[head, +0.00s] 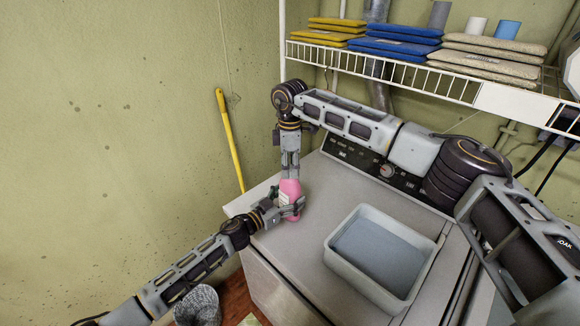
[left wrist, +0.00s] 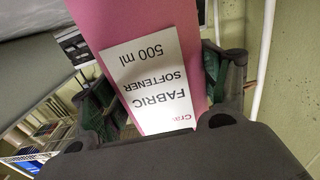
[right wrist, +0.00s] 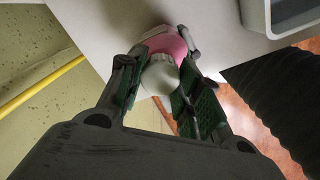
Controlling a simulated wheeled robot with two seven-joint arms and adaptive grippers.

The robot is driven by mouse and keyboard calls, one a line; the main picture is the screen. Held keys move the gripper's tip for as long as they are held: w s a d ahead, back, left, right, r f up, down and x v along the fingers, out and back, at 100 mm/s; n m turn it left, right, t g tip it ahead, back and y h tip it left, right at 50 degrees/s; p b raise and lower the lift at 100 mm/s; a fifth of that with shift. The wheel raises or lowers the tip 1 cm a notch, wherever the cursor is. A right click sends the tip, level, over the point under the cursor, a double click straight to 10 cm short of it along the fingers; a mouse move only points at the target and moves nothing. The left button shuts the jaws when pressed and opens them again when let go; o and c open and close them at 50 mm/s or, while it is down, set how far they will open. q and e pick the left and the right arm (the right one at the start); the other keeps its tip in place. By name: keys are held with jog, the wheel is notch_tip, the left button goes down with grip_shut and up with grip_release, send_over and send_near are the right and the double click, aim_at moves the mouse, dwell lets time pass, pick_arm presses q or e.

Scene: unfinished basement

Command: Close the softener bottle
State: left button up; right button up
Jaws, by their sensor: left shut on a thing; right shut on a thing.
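My right gripper (head: 290,172) points down over the bottle's top. In the right wrist view its fingers are shut on the white cap (right wrist: 160,75), with the pink bottle (right wrist: 163,42) just beyond it. The cap is hidden in the head view; whether its thread is seated cannot be told.
A grey tub (head: 413,284) stands right of the bottle on the machine top (head: 290,258). A control panel (head: 350,155) and a wire shelf (head: 385,71) with folded cloths are behind. A yellow handle (head: 230,140) leans on the wall; a grey basket (head: 198,306) is below.

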jog(key=m, duration=0.3)
jog(key=shift+s+a+r+m, duration=0.1)
jog(key=shift+a+m, duration=0.25)
jog(key=shift+m, duration=0.4)
jog(key=shift+s+a+r+m, duration=0.1)
jog(key=shift+a+m, duration=0.2)
jog(key=shift+m, duration=0.45)
jog(key=shift+d+f+m, duration=0.1)
jog(key=shift+d+m, duration=0.15)
jog(key=shift+m, duration=0.35)
jog(key=shift+w+d+f, duration=0.1)
jog(key=shift+w+d, duration=0.05)
jog(key=shift+d, duration=0.15)
jog(key=shift+d+m, duration=0.1)
jog(key=shift+m, duration=0.2)
jog(key=o, duration=0.7)
jog(key=shift+d, duration=0.1)
jog(key=shift+r, duration=2.25)
